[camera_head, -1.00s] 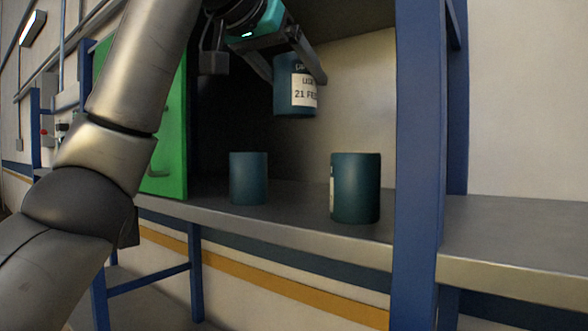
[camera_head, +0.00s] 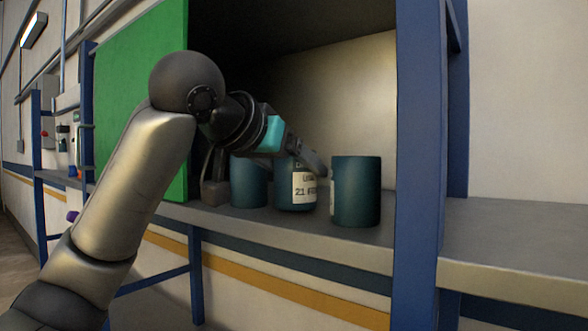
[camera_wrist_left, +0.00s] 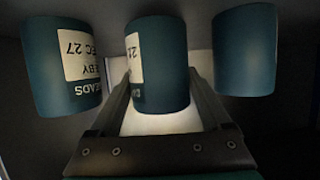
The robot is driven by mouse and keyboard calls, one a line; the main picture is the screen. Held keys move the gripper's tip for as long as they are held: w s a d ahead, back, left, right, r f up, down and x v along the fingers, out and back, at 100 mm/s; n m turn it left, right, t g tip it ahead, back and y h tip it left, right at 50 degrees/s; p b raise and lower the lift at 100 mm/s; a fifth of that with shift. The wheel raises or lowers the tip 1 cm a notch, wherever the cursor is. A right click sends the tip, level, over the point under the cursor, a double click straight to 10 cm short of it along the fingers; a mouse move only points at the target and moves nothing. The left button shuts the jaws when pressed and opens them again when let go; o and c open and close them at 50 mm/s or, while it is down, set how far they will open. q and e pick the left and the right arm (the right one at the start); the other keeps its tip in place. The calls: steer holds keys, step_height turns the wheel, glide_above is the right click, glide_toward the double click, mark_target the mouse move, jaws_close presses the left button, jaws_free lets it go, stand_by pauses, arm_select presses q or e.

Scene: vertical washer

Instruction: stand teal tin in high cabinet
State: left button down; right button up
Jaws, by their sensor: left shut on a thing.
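A teal tin (camera_head: 296,199) with a white label is held by my left gripper (camera_head: 297,168), upright at shelf level inside the cabinet (camera_head: 318,230). Whether its base touches the shelf I cannot tell. Two other teal tins stand on the shelf: one on the left (camera_head: 249,185), partly behind the gripper, and one on the right (camera_head: 357,192). In the left wrist view the held tin (camera_wrist_left: 165,85) sits between the two fingers, with one tin (camera_wrist_left: 56,75) to its left and another (camera_wrist_left: 244,55) to its right. My right gripper is not in view.
A green cabinet door (camera_head: 140,110) stands open at the left. A blue post (camera_head: 417,150) bounds the right side. A bare grey counter (camera_head: 520,235) lies beyond the post. Neighbouring tins leave narrow gaps beside the held tin.

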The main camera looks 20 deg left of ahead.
arm_select(q)
steer(key=shift+f, duration=0.25)
steer(key=shift+f, duration=0.1)
jaws_free()
steer(key=shift+f, duration=0.1)
steer(key=shift+s+r, duration=0.25)
steer(key=b+v, duration=0.3)
steer(key=v, duration=0.8)
steer(key=shift+s+a, duration=0.2)
steer(key=shift+s, duration=0.1)
